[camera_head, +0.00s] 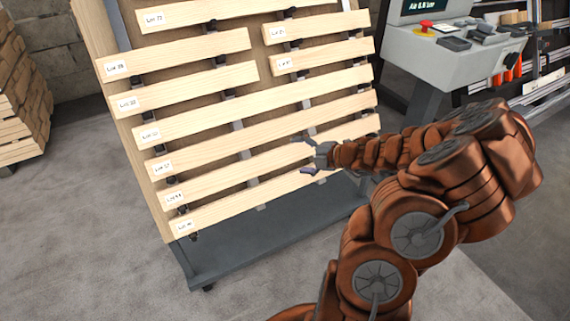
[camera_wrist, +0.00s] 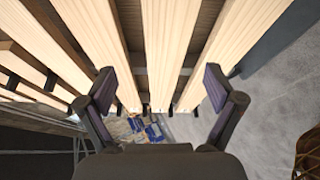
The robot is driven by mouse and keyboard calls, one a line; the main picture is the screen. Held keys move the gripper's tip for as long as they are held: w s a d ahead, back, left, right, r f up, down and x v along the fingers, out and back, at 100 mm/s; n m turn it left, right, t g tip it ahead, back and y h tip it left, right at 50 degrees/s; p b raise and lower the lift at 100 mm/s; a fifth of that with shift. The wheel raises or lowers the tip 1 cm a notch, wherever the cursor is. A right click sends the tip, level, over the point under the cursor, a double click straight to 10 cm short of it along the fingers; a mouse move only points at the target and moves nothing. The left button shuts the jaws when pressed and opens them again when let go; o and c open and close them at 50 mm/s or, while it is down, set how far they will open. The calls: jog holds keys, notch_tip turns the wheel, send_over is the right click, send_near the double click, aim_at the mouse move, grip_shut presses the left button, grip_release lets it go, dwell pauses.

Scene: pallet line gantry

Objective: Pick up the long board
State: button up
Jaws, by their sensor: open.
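Several long pale wooden boards with white labels at their left ends lie across the tilted rack, including the bottom board (camera_head: 240,202), the one above it (camera_head: 240,173) and a higher one (camera_head: 250,107). I cannot tell which one is meant. My gripper (camera_head: 304,156) is open and empty in front of the right part of the lowest boards. In the wrist view my gripper (camera_wrist: 158,78) has its fingers spread wide. A middle board (camera_wrist: 170,45) runs between them, with another board (camera_wrist: 95,40) to the left and one (camera_wrist: 245,40) to the right. Contact cannot be told.
Shorter boards (camera_head: 180,52) sit higher on the rack. The rack's dark base (camera_head: 275,235) stands on grey floor. A control console (camera_head: 455,55) with a red button stands at the right. Stacked timber (camera_head: 18,110) is at the left. The floor in front is clear.

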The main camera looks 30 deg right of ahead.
aim_at(287, 155)
jog(key=shift+w+d+f+m+b, duration=0.15)
jog(key=shift+w+f+m+b, duration=0.35)
jog(key=shift+w+f, duration=0.55)
jog(key=shift+b+x, duration=0.95)
jog(key=shift+x, duration=0.6)
jog(key=shift+w+f, duration=0.45)
jog(key=shift+w, duration=0.4)
jog(key=c, duration=1.7)
jog(key=shift+o, duration=0.2)
